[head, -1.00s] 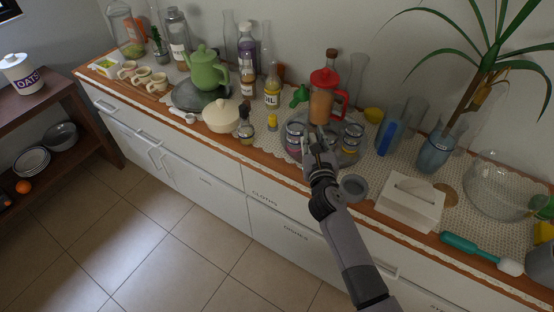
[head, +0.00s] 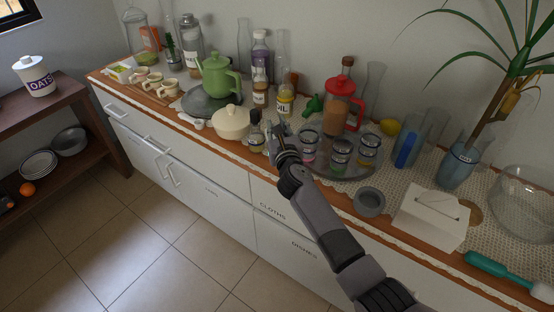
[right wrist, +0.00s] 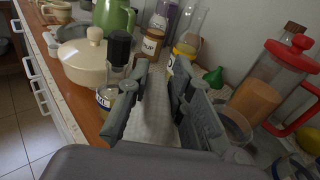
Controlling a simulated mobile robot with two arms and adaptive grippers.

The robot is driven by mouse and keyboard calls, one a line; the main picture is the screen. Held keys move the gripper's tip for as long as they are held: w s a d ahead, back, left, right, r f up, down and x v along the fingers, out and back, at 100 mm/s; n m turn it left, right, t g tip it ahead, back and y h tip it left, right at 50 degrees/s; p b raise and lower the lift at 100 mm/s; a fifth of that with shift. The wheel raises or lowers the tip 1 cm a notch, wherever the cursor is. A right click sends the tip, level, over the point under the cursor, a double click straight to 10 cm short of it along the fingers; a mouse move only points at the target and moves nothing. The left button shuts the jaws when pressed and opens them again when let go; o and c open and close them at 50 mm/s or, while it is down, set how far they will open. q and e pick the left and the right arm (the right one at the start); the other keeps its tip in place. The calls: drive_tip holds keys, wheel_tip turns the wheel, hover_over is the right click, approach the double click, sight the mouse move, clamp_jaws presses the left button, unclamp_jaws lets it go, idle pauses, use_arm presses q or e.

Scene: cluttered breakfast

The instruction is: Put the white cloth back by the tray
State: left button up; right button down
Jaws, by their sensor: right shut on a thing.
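My right gripper (head: 278,133) is over the counter's front part, beside the small dark-capped bottle (head: 256,136) and left of the round metal tray (head: 345,172) with several jars. In the right wrist view its two fingers (right wrist: 160,80) stand a little apart, with pale surface showing between them. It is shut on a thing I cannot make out. I cannot clearly pick out the white cloth. My left gripper is not in view.
A cream lidded pot (head: 231,123) stands left of my right gripper. The oil bottle (head: 285,104) and a red-lidded pitcher (head: 341,108) stand behind. A grey bowl (head: 369,201) and a tissue box (head: 430,218) are at right. The lace runner has little free room.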

wheel_tip(320, 180, down, 6)
drive_tip(key=b, duration=0.2)
drive_tip(key=shift+b, duration=0.4)
use_arm(q)
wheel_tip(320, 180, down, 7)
drive_tip(key=b, duration=0.3)
use_arm(e)
drive_tip(key=shift+f, duration=2.05)
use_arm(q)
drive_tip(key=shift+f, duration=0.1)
use_arm(e)
drive_tip(key=shift+f, duration=0.15)
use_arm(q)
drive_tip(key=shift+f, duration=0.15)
use_arm(e)
drive_tip(key=c, duration=1.4)
unclamp_jaws()
drive_tip(key=shift+c, duration=0.2)
